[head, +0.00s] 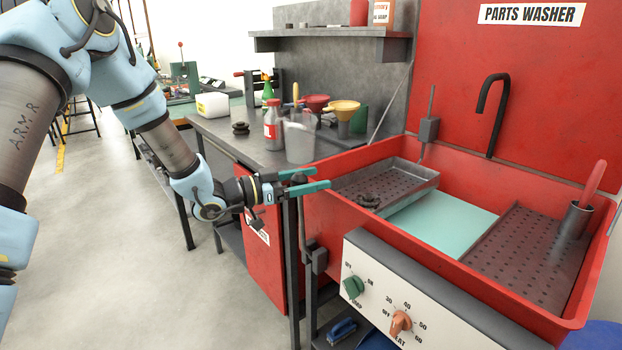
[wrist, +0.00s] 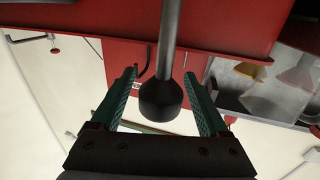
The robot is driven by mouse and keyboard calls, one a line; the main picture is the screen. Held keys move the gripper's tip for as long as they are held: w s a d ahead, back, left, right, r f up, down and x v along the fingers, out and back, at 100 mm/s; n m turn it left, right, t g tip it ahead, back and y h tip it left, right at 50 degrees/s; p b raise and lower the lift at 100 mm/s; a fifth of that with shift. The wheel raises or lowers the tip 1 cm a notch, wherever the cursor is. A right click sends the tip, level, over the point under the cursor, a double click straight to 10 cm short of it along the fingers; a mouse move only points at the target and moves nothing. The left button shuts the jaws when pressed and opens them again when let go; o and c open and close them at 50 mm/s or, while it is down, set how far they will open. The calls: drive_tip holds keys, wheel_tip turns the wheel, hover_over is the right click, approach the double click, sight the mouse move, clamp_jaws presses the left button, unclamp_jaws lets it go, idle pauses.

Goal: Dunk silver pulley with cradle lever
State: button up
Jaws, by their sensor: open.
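The cradle lever (head: 302,228) is a dark rod rising from a bracket at the left outer side of the red parts washer. Its black ball knob (wrist: 161,98) sits between my gripper's two green fingers in the wrist view, with a gap on each side. My gripper (head: 318,180) is open and empty around the knob. A dark grey round part (head: 368,201), perhaps the silver pulley, lies at the front corner of the raised perforated cradle tray (head: 410,176). The tray is above the teal liquid (head: 440,222).
A second perforated tray (head: 530,255) with a red-handled brush in a cup (head: 578,217) fills the basin's right side. A control panel (head: 400,300) has green and orange knobs. The bench (head: 262,152) holds bottles, funnels, a clear jug (head: 299,140) and dark rings (head: 240,129).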

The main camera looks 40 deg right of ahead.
clamp_jaws()
idle(0.5)
idle(0.8)
